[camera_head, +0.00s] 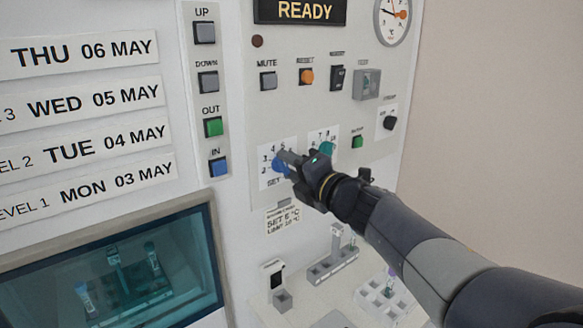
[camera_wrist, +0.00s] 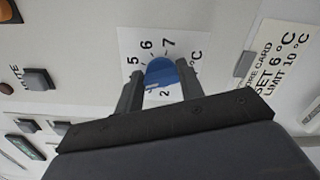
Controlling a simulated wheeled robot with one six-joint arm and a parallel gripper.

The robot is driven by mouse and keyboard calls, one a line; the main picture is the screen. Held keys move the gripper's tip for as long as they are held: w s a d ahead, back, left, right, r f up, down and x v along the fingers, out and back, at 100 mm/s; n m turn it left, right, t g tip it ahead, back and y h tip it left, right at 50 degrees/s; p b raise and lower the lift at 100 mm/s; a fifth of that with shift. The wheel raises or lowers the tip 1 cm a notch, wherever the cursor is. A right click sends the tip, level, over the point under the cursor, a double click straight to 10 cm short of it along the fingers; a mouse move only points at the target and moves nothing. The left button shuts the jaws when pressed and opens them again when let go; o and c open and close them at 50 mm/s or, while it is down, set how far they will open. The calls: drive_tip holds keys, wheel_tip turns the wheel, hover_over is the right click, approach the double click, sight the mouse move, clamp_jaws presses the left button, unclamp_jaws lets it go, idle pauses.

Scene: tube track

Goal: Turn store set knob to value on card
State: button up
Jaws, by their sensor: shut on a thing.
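The blue set knob (camera_head: 279,166) sits on a white dial plate on the panel; in the wrist view the knob (camera_wrist: 161,72) lies between my fingers. The dial (camera_wrist: 128,42) shows 5, 6, 7 and 2, with other marks hidden. The knob's pointer cannot be made out. My gripper (camera_head: 287,161) reaches in from the right and is shut on the knob; its two fingers (camera_wrist: 160,84) flank it in the wrist view. The card (camera_wrist: 270,75) beside the dial reads SET 6 °C, LIMIT 10 °C; it hangs below the dial in the head view (camera_head: 283,218).
A teal knob (camera_head: 327,148) with its own dial is close right of my gripper, partly covered. A green button (camera_head: 357,142) and black knob (camera_head: 389,123) are further right. Tube racks (camera_head: 333,262) stand on the ledge below. A READY display (camera_head: 305,11) is above.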

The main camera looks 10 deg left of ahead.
drive_tip(key=shift+m+p, duration=0.3)
drive_tip(key=m+p, duration=0.4)
drive_tip(key=m, duration=0.3)
drive_tip(key=shift+f+p, duration=0.1)
drive_tip(key=shift+p, duration=0.3)
drive_tip(key=m+p, duration=0.2)
drive_tip(key=m, duration=0.2)
drive_tip(key=shift+f+m, duration=0.15)
drive_tip(key=shift+m, duration=0.25)
drive_tip(key=shift+s+f+m+p, duration=0.15)
drive_tip(key=shift+m+p, duration=0.9)
drive_tip(key=shift+m, duration=0.55)
drive_tip(key=o, duration=1)
